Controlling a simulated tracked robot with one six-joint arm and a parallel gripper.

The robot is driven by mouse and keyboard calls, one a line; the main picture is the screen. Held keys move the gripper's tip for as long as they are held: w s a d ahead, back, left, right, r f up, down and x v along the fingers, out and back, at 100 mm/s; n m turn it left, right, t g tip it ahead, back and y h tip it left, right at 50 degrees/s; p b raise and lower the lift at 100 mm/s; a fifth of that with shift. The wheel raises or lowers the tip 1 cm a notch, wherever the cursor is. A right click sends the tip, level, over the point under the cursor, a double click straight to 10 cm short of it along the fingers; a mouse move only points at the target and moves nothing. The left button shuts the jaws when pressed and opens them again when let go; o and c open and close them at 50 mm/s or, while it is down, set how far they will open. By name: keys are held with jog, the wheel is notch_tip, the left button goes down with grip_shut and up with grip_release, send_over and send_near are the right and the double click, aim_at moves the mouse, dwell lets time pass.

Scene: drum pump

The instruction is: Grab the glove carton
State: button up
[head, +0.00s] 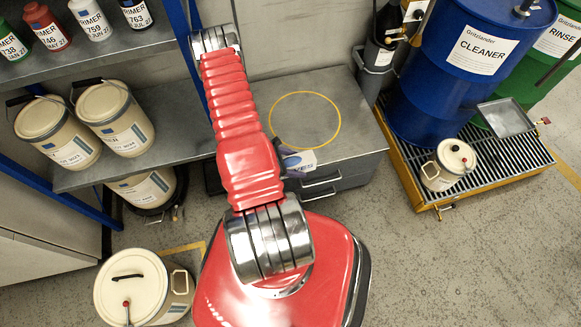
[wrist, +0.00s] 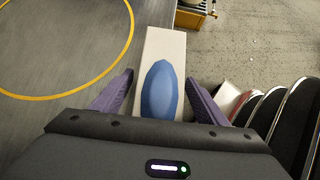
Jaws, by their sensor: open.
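The glove carton is a long pale box with a blue oval on its top, seen in the wrist view (wrist: 165,43). It is at the front edge of a grey cabinet top (head: 345,120). Small gaps seem to show between fingers and carton. The carton's lower near part is hidden by the gripper body.
A yellow ring (head: 305,92) marks the bare cabinet top. Shelves with pails (head: 113,113) stand left. A blue cleaner drum (head: 455,70) and a small can (head: 452,163) stand on a yellow-edged grate (head: 500,165) at right. A pail (head: 140,285) is on the floor lower left.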

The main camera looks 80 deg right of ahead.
jog(key=shift+s+d+f, duration=0.25)
jog(key=shift+s+f, duration=0.1)
jog(key=shift+f, duration=0.15)
jog(key=shift+c, duration=0.7)
jog(key=c, duration=1.3)
jog(key=shift+r, duration=0.2)
jog(key=shift+r, duration=4.85)
